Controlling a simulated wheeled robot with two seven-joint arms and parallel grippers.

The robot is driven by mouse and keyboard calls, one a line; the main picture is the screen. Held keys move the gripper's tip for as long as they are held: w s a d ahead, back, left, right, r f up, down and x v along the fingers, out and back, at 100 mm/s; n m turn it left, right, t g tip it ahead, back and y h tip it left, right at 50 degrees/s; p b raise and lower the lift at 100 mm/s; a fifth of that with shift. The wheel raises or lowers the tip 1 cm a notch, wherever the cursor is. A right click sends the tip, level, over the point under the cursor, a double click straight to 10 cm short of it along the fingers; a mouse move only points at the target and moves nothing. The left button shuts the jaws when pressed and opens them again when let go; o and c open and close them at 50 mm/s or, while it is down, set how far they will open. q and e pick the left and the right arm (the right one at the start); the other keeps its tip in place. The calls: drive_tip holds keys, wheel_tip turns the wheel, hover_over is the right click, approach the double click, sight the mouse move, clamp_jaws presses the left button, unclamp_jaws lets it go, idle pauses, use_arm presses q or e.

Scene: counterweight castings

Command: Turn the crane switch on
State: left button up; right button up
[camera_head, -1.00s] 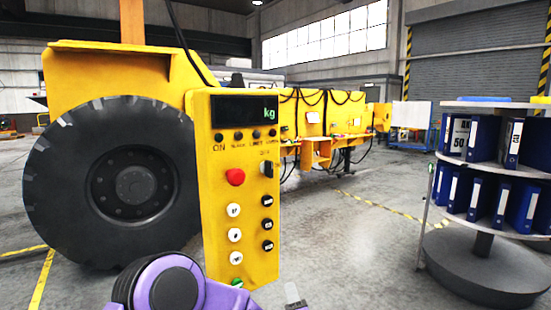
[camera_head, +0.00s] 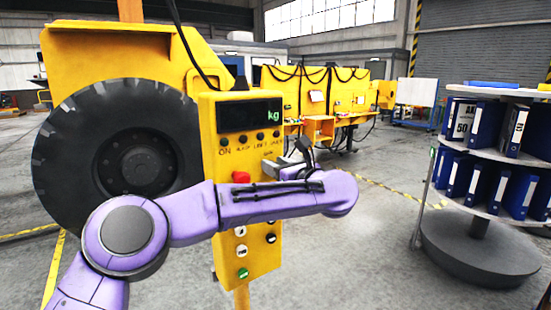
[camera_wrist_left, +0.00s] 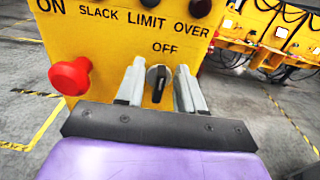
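The crane switch is a black rotary knob (camera_wrist_left: 157,82) on the yellow control panel (camera_head: 208,150), below the label OFF. Its handle stands about upright, pointing towards OFF. In the left wrist view my left gripper (camera_wrist_left: 160,84) has one grey finger on each side of the knob, with gaps visible; I cannot tell whether they touch it. In the head view the left gripper (camera_head: 288,163) is at the panel's right edge and hides the switch. The panel display (camera_head: 248,114) reads only "kg". My right gripper is in neither view.
A red mushroom button (camera_wrist_left: 70,76) sits left of the switch. Lamps labelled ON, SLACK, LIMIT and OVER line the panel above. A large black tyre (camera_head: 60,150) stands behind at left. A round shelf with blue binders (camera_head: 485,125) stands at right, with open floor between.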

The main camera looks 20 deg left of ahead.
use_arm(q)
drive_tip(key=shift+w+f, duration=0.1)
drive_tip(key=shift+w, duration=0.1)
clamp_jaws()
